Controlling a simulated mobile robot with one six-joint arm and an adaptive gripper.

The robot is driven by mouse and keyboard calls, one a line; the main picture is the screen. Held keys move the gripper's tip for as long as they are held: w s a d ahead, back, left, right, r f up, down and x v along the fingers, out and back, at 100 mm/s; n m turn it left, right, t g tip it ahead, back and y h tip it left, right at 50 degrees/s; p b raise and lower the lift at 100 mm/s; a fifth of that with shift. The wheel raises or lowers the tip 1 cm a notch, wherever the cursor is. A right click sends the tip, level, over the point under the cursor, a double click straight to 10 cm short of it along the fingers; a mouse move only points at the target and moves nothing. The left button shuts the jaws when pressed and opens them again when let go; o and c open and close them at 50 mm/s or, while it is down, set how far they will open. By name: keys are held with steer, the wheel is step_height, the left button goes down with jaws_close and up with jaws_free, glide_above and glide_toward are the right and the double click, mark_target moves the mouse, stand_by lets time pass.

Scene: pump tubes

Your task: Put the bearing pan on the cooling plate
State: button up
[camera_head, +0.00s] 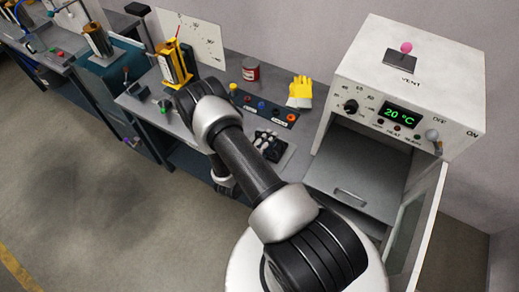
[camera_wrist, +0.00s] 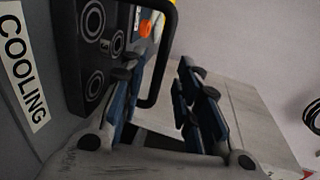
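The bearing pan (camera_wrist: 98,40) is a black tray with round metal bearings and a black loop handle (camera_wrist: 165,60). In the head view the pan (camera_head: 268,145) lies on the bench and appears to rest on a pale plate (camera_head: 287,158), partly behind my arm. In the wrist view a grey surface labelled COOLING (camera_wrist: 50,125) lies beside the pan. My gripper (camera_wrist: 157,82) is open, with the end of the handle in the gap between its fingers and space visible on both sides. My arm hides the fingers in the head view.
An oven (camera_head: 410,80) reading 20 °C stands at right, its door (camera_head: 420,230) open and its chamber apparently empty. A button panel (camera_head: 265,107), yellow gloves (camera_head: 300,91), a red can (camera_head: 251,70) and a yellow fixture (camera_head: 175,65) stand on the bench behind my arm.

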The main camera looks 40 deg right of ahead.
steer(key=p+v, duration=0.1)
steer(key=v, duration=0.8)
steer(key=s+r+m+g+y, duration=0.2)
steer(key=s+r+m+g, duration=0.15)
steer(key=r+m, duration=0.85)
steer(key=s+r+m+g+y, duration=0.1)
steer(key=s+r+m+g, duration=0.3)
steer(key=r+m, duration=0.75)
steer(key=s+a+r+m+t+y, duration=0.3)
steer(key=s+a+r+m+y, duration=0.1)
steer(key=a+r+m, duration=0.3)
steer(key=s+a+r+m+t+y, duration=0.3)
steer(key=s+a+r+m+y, duration=0.1)
steer(key=a+r+m+y, duration=0.3)
steer(key=a+m, duration=0.2)
steer(key=shift+a+r+t, duration=0.25)
steer(key=shift+r+t, duration=0.1)
steer(key=shift+r, duration=0.05)
steer(key=shift+s+f+m, duration=0.1)
steer(key=shift+m, duration=0.15)
